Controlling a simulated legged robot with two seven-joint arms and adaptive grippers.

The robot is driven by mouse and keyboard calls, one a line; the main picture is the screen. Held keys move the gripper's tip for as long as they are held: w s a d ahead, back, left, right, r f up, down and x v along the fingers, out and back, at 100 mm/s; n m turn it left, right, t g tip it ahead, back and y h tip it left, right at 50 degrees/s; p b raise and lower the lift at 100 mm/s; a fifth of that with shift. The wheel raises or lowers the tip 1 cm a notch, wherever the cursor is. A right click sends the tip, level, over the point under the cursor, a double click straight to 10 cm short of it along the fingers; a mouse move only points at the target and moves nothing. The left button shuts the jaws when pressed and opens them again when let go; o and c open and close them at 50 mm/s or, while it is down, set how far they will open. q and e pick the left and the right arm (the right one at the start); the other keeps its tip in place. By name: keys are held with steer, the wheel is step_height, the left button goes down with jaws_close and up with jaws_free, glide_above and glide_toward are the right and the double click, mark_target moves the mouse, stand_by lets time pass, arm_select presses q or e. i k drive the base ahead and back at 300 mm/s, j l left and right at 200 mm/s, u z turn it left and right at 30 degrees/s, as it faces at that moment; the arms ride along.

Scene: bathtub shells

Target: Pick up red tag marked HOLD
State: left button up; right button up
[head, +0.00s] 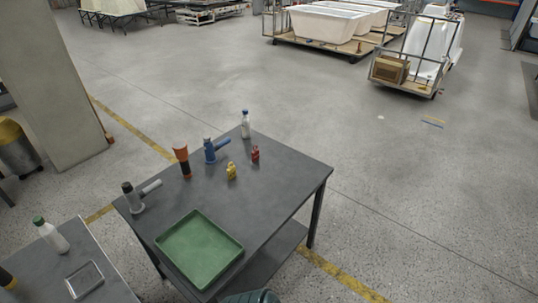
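A small red object (255,154) stands on the dark grey table (270,190), near its far right part. It is the only small red thing on the table; it is too small to tell whether it is a tag or bears the word HOLD. A similar small yellow object (231,171) stands to its left and nearer. Neither of my grippers shows in the head view.
The table also holds a white bottle (246,125), a blue tool (210,151), an orange-and-black tool (183,162), a grey tool (134,199) and an empty green tray (199,248). A second table (100,272) is at left. The table's right part is clear.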

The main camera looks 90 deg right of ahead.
mark_target(254, 154)
steer(key=z, duration=2.9)
steer(key=l+u, duration=0.1)
steer(key=u, duration=0.55)
steer(key=i+l+u, duration=0.2)
steer(key=l+u, duration=0.15)
steer(key=l, duration=0.2)
steer(key=i+l+u, duration=0.1)
steer(key=l+u, duration=0.2)
steer(key=l, duration=0.25)
steer(key=i+l+u, duration=0.1)
steer(key=l+u, duration=0.25)
steer(key=l, duration=0.25)
